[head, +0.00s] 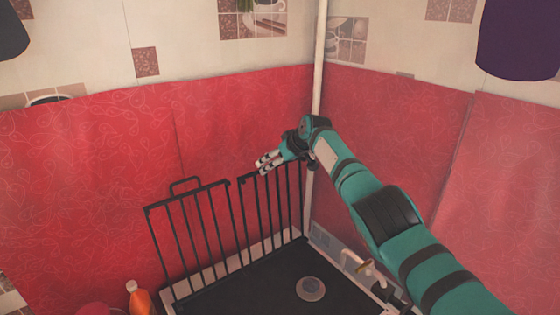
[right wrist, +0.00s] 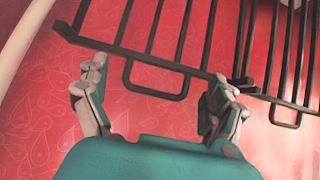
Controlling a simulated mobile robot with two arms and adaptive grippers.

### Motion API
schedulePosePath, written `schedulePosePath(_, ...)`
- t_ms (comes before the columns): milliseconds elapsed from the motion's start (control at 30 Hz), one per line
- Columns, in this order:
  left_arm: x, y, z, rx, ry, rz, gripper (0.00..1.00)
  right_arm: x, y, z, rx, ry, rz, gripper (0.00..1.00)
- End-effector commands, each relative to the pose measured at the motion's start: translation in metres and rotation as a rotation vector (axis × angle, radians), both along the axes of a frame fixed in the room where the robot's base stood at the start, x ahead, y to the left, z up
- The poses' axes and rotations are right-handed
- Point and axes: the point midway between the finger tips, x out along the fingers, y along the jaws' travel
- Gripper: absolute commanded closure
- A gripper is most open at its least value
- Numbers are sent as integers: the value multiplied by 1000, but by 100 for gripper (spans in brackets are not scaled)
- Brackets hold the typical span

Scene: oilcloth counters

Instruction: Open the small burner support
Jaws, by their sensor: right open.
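Two black barred burner supports stand raised up on edge in front of the red wall covering in the head view. The right one (head: 281,208) looks narrower and is near the corner; the left one (head: 198,240) has a loop handle (head: 184,183) on its top edge. My right gripper (head: 266,164) is open at the top edge of the right support. In the right wrist view my right gripper (right wrist: 160,92) has its fingers apart, with this support's loop handle (right wrist: 156,96) showing between them; contact cannot be told. My left gripper is not in view.
A dark hob (head: 262,283) with a round burner (head: 311,289) lies below the supports. An orange bottle (head: 140,298) stands at lower left. A white pipe (head: 319,60) runs up the corner.

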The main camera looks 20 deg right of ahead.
Motion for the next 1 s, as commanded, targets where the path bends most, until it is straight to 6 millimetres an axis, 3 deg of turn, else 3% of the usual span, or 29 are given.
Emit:
schedulePosePath(367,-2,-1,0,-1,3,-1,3,-13,-6,17,1,-5,1,5)
schedulePosePath(1000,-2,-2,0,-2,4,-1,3,-74,-28,80,-1,3,0,5)
